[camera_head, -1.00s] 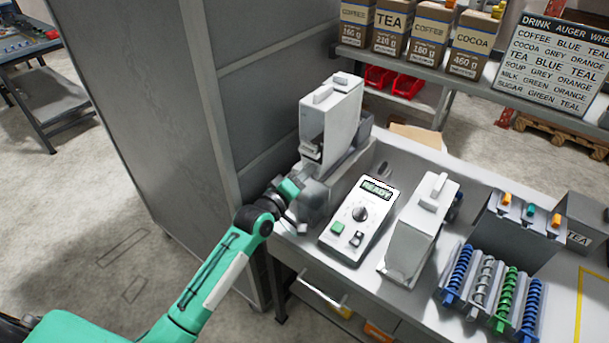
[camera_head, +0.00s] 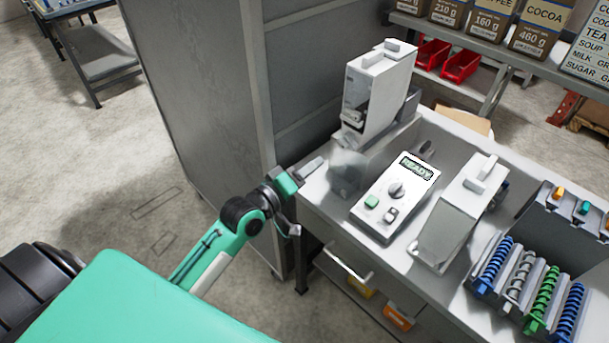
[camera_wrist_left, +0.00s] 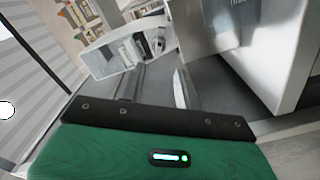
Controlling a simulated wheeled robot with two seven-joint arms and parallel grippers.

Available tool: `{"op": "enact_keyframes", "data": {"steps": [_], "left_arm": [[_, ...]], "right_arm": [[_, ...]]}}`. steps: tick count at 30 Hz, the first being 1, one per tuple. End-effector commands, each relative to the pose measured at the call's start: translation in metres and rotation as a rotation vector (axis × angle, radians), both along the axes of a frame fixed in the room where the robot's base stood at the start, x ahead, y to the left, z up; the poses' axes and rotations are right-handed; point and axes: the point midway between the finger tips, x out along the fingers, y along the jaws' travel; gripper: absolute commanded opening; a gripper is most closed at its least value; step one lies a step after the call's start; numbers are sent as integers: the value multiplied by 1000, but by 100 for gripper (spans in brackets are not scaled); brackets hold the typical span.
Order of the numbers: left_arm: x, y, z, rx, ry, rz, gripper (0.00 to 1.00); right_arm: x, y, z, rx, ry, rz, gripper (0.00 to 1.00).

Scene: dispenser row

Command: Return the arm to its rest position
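My left arm (camera_head: 243,220) comes in from the lower left, its forearm bent up towards the bench's left end. My left gripper (camera_head: 302,198) is at the bench's front left corner, in front of the grey dispenser (camera_head: 378,92) and apart from it. Its two fingers are spread with nothing visible between them. In the left wrist view the fingers (camera_wrist_left: 157,85) also stand apart and empty. My right gripper is not in view.
The control box (camera_head: 397,197) reads READY, and a second grey unit (camera_head: 455,222) stands right of it. Coloured augers (camera_head: 525,287) are in a row at the right. A tall grey cabinet (camera_head: 205,90) stands close behind my left arm. Open floor lies left.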

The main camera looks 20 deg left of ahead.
Motion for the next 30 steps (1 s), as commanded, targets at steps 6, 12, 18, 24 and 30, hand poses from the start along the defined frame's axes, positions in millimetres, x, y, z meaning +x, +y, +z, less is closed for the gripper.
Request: {"op": "enact_keyframes", "data": {"steps": [6, 12, 18, 24, 30], "left_arm": [[-14, 5, 0, 0, 0, -1, 33], [-15, 5, 1, 0, 0, 0, 33], [-15, 5, 1, 0, 0, -1, 33], [-17, 3, -4, 18, 13, -3, 33], [-51, -14, -47, 256, 153, -46, 33]], "right_arm": [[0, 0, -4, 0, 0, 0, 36], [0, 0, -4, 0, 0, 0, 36], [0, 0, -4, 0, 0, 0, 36], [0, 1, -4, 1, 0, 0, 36], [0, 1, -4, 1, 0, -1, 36]]}}
